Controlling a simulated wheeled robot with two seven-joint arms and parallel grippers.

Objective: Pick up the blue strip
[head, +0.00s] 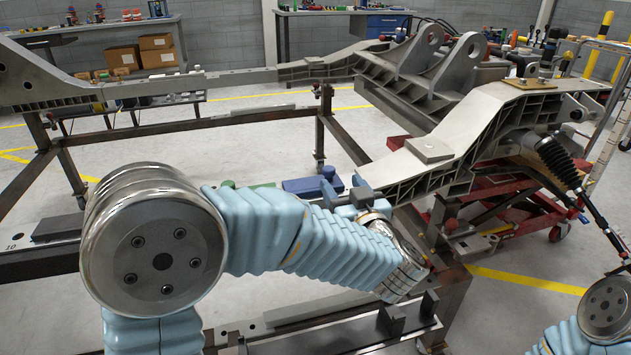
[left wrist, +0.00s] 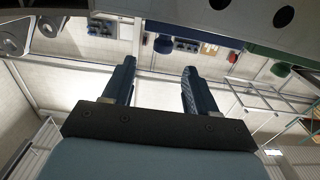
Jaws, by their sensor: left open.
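The blue strip (head: 300,186) lies on the fixture near the middle of the head view, just beyond my left forearm. Its right end is partly hidden by my left gripper. My left gripper (head: 343,184) is open, with its dark blue fingers at the strip's right end; I cannot tell whether they touch it. In the left wrist view, my left gripper (left wrist: 157,82) shows its two fingers well apart with nothing between them. I cannot make out the strip for certain there. My right gripper is not in view; only part of my right arm shows at the lower right.
A green piece (head: 262,185) lies left of the strip, partly behind my arm. A large grey chassis frame (head: 440,150) rises close to the right of my left gripper. A red cart (head: 510,205) stands beyond it. Dark fixture rails (head: 350,335) run along the front.

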